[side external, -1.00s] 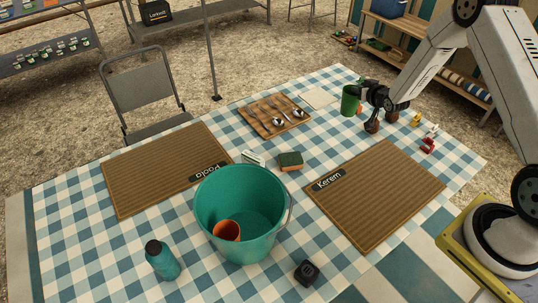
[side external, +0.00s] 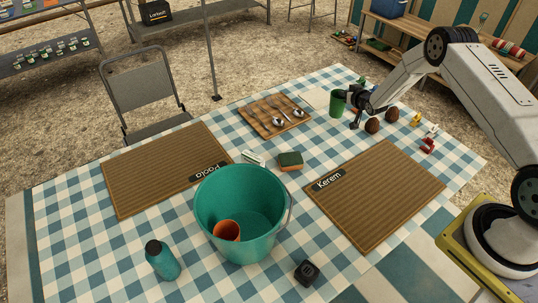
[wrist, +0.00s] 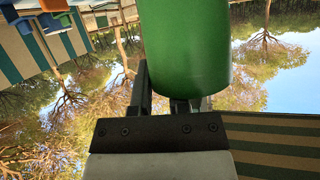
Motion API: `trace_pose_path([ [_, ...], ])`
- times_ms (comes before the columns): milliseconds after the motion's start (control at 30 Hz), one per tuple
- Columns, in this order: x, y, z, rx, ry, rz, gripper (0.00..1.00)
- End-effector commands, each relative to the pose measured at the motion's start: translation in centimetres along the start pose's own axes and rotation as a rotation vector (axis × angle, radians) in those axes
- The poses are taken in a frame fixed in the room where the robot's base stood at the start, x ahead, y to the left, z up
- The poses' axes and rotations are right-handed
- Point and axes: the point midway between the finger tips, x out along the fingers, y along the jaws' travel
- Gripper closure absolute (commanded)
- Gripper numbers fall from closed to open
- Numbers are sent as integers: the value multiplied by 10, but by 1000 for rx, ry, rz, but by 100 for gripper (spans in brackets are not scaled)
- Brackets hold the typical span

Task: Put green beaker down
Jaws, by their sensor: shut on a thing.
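The green beaker (side external: 337,104) is near the far right part of the checked tablecloth in the side external view, upright. My gripper (side external: 351,101) is shut on it from the right. The beaker also fills the upper middle of the wrist view (wrist: 185,45), with the gripper fingers (wrist: 170,98) against it. I cannot tell whether its base touches the cloth or hangs just above it.
A white sheet (side external: 314,98) and a wooden board with spoons (side external: 262,124) lie left of the beaker. Two brown round things (side external: 372,125) and small coloured figures (side external: 428,146) are to its right. A teal bucket (side external: 252,252) holds an orange cup (side external: 227,231). A Kerem placemat (side external: 385,200) lies in front.

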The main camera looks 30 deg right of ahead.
Motion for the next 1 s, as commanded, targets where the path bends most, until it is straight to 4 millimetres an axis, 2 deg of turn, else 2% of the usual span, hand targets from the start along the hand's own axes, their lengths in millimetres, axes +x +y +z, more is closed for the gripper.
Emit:
trace_pose_path([
  [333,7,0,4,0,-1,0,100],
  [633,16,3,29,-1,0,0,100],
  [1000,17,3,31,-1,0,0,100],
])
